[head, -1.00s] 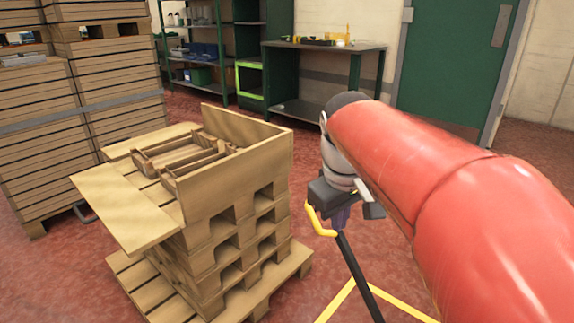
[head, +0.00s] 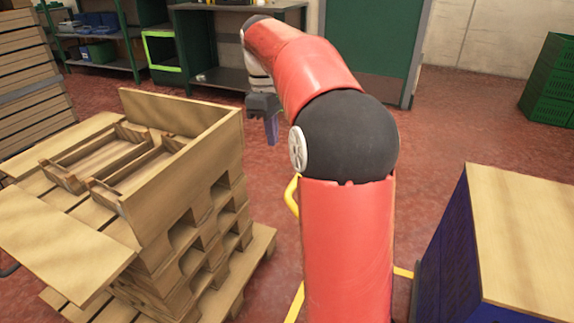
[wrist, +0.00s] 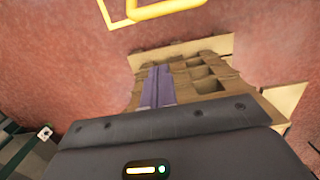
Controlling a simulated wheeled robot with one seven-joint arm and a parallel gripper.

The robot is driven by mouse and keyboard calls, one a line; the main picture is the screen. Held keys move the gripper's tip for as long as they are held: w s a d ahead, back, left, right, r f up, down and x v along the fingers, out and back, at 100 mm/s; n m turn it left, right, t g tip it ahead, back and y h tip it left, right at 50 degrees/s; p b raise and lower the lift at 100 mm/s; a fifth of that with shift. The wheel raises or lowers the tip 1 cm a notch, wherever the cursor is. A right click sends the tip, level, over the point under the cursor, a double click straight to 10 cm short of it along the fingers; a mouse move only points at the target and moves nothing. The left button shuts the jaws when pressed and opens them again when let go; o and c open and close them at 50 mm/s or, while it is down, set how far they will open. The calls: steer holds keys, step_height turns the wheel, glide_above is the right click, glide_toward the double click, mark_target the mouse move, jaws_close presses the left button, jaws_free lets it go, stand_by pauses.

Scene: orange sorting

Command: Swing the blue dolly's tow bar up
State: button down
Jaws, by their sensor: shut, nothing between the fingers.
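The tow bar's yellow handle (head: 292,196) shows in the head view just left of my arm, which hides the rest of the bar. In the wrist view a yellow loop (wrist: 165,9), apparently the same handle, is cut by the top edge. My gripper (head: 271,130) is in the upper middle of the head view, up and left of the handle and apart from it. Its purple fingers (wrist: 158,88) are shut and empty in the wrist view. The dolly's base is not clearly visible.
A pallet stack (head: 215,215) with wooden boards and trays stands left. A dark blue block with a pale wooden top (head: 520,235) stands at right. Yellow floor lines (head: 296,302) run between them. A workbench (head: 220,75) and green crates (head: 550,85) are behind.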

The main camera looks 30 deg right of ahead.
steer(key=s+d+f+b, duration=0.1)
steer(key=s+d+f, duration=0.1)
steer(key=f, duration=0.6)
steer(key=shift+s+d+f+b, duration=0.2)
steer(key=shift+s+d+b, duration=0.15)
steer(key=shift+s, duration=0.45)
steer(key=shift+r, duration=0.1)
